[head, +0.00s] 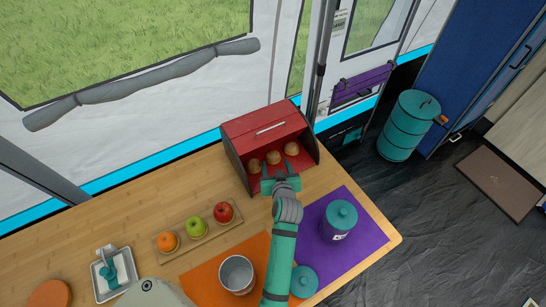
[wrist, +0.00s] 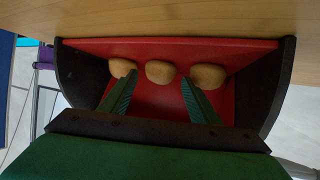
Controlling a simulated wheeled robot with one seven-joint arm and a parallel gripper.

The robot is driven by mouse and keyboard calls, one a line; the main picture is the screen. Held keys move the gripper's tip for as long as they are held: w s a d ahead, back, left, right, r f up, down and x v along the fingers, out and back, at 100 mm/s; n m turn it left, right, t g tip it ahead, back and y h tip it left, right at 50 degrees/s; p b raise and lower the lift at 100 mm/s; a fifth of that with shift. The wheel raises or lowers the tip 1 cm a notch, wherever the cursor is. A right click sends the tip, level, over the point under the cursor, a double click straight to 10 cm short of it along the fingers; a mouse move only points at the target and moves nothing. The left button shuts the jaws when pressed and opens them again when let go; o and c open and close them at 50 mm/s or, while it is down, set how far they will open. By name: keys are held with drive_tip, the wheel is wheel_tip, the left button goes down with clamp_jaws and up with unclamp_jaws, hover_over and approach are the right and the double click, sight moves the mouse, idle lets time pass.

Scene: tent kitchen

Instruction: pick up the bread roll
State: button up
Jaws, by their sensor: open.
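Three round brown bread rolls sit in a row inside an open red bread box (head: 262,127) with dark sides. In the head view they are the left roll (head: 255,165), the middle roll (head: 273,157) and the right roll (head: 291,148). My gripper (head: 277,169) is at the box's open front with its fingers pointing in. In the wrist view my gripper (wrist: 159,78) is open, and the middle roll (wrist: 160,72) shows between and just beyond the fingertips. The fingertips overlap the two outer rolls (wrist: 122,67) (wrist: 208,75) in that view; I cannot tell whether they touch.
A wooden tray (head: 190,242) with an orange and two apples lies left of my arm. A metal pot (head: 237,274) stands on an orange mat. A teal canister (head: 340,218) stands on a purple mat (head: 371,235) to the right. The box's side walls flank my fingers.

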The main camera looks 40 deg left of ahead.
sight(274, 160)
drive_tip(key=x, duration=0.5)
drive_tip(key=shift+s, duration=0.1)
drive_tip(key=shift+c, duration=0.3)
drive_tip(key=c, duration=0.7)
drive_tip(key=shift+c, duration=0.2)
drive_tip(key=shift+r, duration=0.1)
